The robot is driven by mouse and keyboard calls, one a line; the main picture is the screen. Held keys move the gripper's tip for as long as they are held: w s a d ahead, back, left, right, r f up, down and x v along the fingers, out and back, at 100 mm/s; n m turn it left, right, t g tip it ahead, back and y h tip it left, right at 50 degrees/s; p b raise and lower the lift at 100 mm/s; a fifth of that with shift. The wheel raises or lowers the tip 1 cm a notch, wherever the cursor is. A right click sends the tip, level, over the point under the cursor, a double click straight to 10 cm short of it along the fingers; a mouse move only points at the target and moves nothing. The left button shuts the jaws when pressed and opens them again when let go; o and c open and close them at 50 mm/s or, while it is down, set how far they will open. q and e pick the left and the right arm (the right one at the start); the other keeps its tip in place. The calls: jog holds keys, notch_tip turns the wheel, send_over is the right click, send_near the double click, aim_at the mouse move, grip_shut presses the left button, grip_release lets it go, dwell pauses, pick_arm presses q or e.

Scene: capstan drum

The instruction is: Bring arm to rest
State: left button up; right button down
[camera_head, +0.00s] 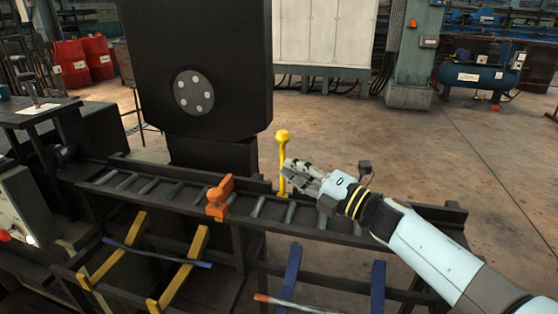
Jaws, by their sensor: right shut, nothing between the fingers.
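My right arm (430,250) comes in from the lower right. My right gripper (292,167) is shut and empty, just right of a yellow lever (283,150) with a round knob. Its fingertips look close to the lever's shaft; I cannot tell whether they touch it. The dark capstan drum housing (200,65) with a round bolted hub stands behind, to the left. My left gripper is not in view.
An orange block (218,197) sits on the dark roller rail (330,233). Yellow bars (183,265) and blue bars (292,272) slope below it. A grey control box (18,210) stands at left. Red drums (72,62) stand at the back left. Open floor (470,150) lies at right.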

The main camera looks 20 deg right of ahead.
jog(key=s+d+f+m+g+h, duration=0.35)
jog(key=s+d+m+h, duration=0.95)
jog(key=m, duration=0.7)
jog(key=s+a+f+m+g+y, duration=0.1)
jog(key=s+a+m+g, duration=0.3)
jog(key=s, duration=0.7)
jog(key=s+a+f+m+g+y, duration=0.1)
jog(key=s+a+m+g, duration=0.15)
jog(key=s+g, duration=0.65)
jog(key=s+d+f+t, duration=0.1)
jog(key=s+f, duration=0.2)
jog(key=f, duration=1)
jog(key=s+d+f+t, duration=0.1)
jog(key=s+f, duration=0.2)
jog(key=f, duration=1.1)
jog(key=s+f+g, duration=0.1)
jog(key=s+f, duration=1.3)
jog(key=s, duration=0.3)
jog(key=shift+s+d+f, duration=0.25)
jog(key=shift+d+f, duration=0.05)
jog(key=shift+f, duration=0.1)
